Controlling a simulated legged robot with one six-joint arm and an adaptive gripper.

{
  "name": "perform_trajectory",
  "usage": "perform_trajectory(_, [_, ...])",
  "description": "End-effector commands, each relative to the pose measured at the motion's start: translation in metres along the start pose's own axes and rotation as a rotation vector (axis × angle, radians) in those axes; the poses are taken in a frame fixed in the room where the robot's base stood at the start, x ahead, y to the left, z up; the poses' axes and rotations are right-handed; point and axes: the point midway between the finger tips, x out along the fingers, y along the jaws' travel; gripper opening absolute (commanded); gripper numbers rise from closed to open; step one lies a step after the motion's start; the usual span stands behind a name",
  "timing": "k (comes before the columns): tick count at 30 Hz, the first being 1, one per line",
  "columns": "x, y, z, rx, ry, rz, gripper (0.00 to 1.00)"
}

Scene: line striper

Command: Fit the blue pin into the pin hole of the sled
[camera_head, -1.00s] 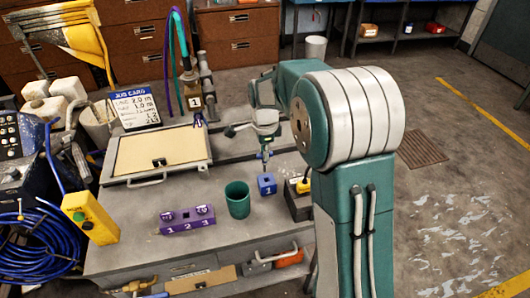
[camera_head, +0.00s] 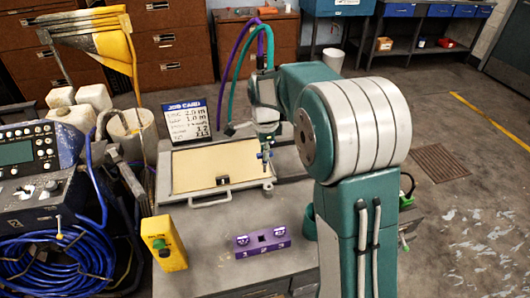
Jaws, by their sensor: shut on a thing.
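My gripper (camera_head: 265,141) points down over the right edge of the tan panel. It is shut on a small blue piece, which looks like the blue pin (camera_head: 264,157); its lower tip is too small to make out. A small dark block (camera_head: 222,181) sits at the front edge of the tan panel (camera_head: 195,171); it may be the sled, but I cannot make out a pin hole. The pin is up and to the right of this block in the picture, and apart from it.
A purple block (camera_head: 262,242) marked with numbers stands on the bench front. A yellow box (camera_head: 163,243) is left of it. A green cup (camera_head: 308,222) is partly hidden by my arm. The job card (camera_head: 188,119) stands behind the panel. Purple and teal hoses (camera_head: 235,75) rise behind.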

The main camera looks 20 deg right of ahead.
Motion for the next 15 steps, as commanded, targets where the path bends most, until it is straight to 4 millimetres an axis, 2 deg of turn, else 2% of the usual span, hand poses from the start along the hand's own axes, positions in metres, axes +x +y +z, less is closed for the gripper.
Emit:
perform_trajectory(6, [0.017,0.0,-0.006,0.003,-0.005,0.003,0.0])
perform_trajectory(15, [0.043,0.0,0.003,0.002,0.004,0.003,0.0])
